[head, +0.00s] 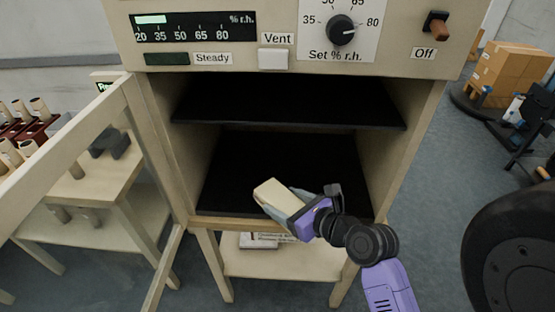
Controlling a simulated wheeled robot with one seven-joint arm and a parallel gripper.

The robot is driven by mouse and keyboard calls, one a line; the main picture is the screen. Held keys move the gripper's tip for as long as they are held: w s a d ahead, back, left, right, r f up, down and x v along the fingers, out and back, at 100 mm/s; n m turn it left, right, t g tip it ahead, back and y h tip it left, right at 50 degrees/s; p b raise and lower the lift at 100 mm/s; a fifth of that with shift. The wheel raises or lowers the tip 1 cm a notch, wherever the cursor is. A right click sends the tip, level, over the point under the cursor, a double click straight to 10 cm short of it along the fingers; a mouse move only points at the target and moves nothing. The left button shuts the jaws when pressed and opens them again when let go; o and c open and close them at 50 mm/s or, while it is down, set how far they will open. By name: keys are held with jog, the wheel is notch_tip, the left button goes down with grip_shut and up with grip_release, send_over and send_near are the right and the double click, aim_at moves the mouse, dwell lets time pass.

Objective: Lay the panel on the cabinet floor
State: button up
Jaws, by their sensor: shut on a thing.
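My gripper (297,212) is shut on a pale cream block-like panel (272,195), with a grey-blue side showing near the fingers. The gripper and panel are at the front opening of the cabinet (162,130), in front of its lower compartment. The dark cabinet floor (235,185) shows bare around and behind the panel. The panel looks tilted and held over the front part of the floor; I cannot tell whether it touches. The fingertips are partly hidden by the panel and the wrist.
A dark shelf (290,105) spans the cabinet above the floor. The open door (65,135) stands at left, before a side table (85,190) with several rolls on a rack. Cardboard boxes (510,72) and a black wheel (515,250) are at right.

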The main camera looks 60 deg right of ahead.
jog(key=w+d, duration=0.2)
jog(key=d, duration=0.4)
jog(key=w+d+f, duration=0.1)
jog(key=w+d, duration=0.2)
jog(key=d, duration=0.3)
jog(key=w+d+f, duration=0.1)
jog(key=w+d, duration=0.1)
jog(key=d, duration=0.4)
jog(key=shift+w+f, duration=0.15)
jog(key=shift+w, duration=0.15)
notch_tip(320, 180, down, 4)
jog(key=shift+f+b, duration=0.1)
jog(key=shift+b, duration=0.2)
jog(key=shift+d+f, duration=0.2)
jog(key=shift+f, duration=0.05)
jog(key=shift+f, duration=0.1)
jog(key=o, duration=1.3)
jog(key=v, duration=1.2)
jog(key=shift+a+p, duration=0.1)
jog(key=shift+p, duration=0.2)
